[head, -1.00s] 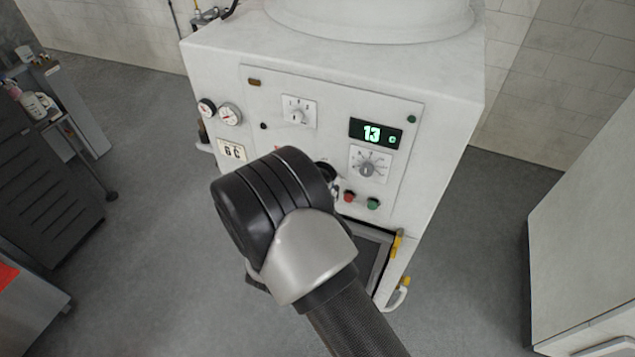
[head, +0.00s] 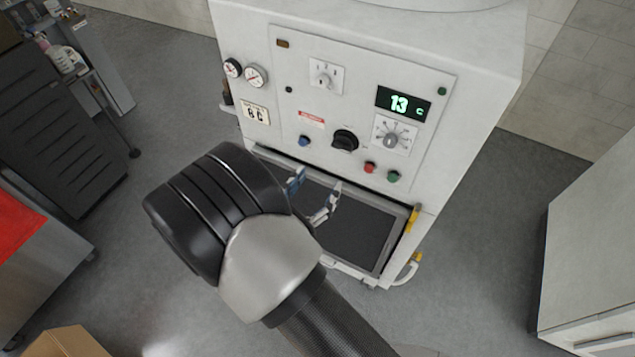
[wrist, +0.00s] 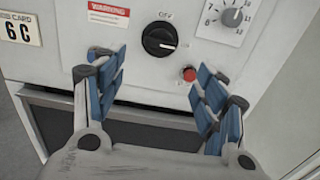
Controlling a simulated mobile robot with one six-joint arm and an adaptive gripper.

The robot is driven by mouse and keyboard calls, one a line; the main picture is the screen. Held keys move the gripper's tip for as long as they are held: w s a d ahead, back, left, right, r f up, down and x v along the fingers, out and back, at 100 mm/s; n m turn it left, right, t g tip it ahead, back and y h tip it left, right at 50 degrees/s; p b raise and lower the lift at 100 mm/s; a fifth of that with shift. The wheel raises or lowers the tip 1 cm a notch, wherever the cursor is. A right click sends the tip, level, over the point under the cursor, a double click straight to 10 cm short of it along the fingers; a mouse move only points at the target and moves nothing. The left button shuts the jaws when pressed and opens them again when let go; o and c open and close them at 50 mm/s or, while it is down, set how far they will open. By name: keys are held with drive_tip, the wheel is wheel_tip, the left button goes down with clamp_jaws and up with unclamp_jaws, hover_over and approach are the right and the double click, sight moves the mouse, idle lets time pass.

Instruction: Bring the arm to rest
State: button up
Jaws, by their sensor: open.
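My gripper (wrist: 158,95) is open and empty in the wrist view, its blue-padded fingers spread before the front panel of the white ozone washer (head: 475,60). A black rotary knob (wrist: 160,39) and a red button (wrist: 189,74) show between and beyond the fingers. In the head view my gripper (head: 312,197) is partly hidden behind my arm, with its fingertips seen over the dark door (head: 352,232) below the panel. I cannot tell from these views how far the fingertips are from the panel. The display (head: 403,104) reads 13 C.
A dark slatted cabinet (head: 50,120) and a red-topped unit (head: 20,230) stand at the left. A cardboard box (head: 66,343) is at the bottom left. A pale cabinet (head: 590,270) stands at the right. Grey floor (head: 480,230) is open between it and the washer.

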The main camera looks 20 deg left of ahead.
drive_tip(key=d+r+m+g+h, duration=0.55)
drive_tip(key=d+m, duration=0.25)
drive_tip(key=d, duration=0.6)
drive_tip(key=d+r+m+g+h, duration=0.6)
drive_tip(key=d+m, duration=0.3)
drive_tip(key=d, duration=0.4)
drive_tip(key=s+d+r+m+g+y, duration=0.3)
drive_tip(key=s+d+m+g+y, duration=0.3)
drive_tip(key=s+d+m, duration=0.35)
drive_tip(key=s+a+r+m+t+y, duration=0.4)
drive_tip(key=s+m+y, duration=0.2)
drive_tip(key=m, duration=0.2)
drive_tip(key=shift+y, duration=0.35)
